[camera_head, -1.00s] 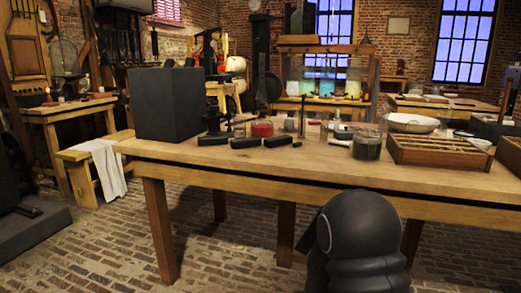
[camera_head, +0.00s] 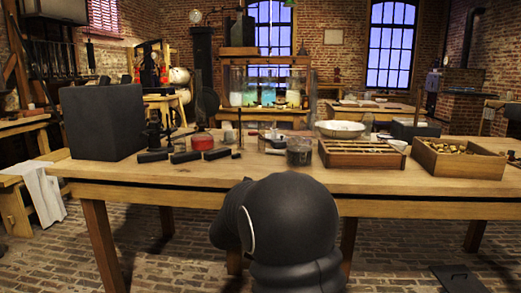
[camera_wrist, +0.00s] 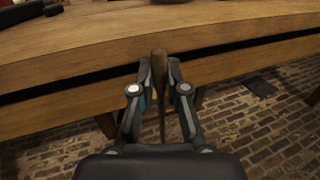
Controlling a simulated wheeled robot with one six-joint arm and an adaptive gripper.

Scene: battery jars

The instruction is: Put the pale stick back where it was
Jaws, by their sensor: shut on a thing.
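In the wrist view my gripper (camera_wrist: 159,69) is shut on a slim wooden stick (camera_wrist: 160,88). The stick looks brown and shadowed here and stands along the middle between the two fingers. Its top end shows just past the fingertips and its lower part runs back toward the palm. The stick is in front of the table's edge, over the brick floor side. In the head view the gripper and stick are hidden behind my dark arm. The wooden table (camera_head: 250,178) spans the view beyond my arm.
On the table are a large dark block (camera_head: 103,122), several black bars (camera_head: 185,157), a red dish (camera_head: 202,141), a glass jar (camera_head: 299,151), a slotted wooden tray (camera_head: 362,161), a white bowl (camera_head: 340,130) and a wooden crate (camera_head: 458,177) of yellowish pieces. The table's front strip is clear.

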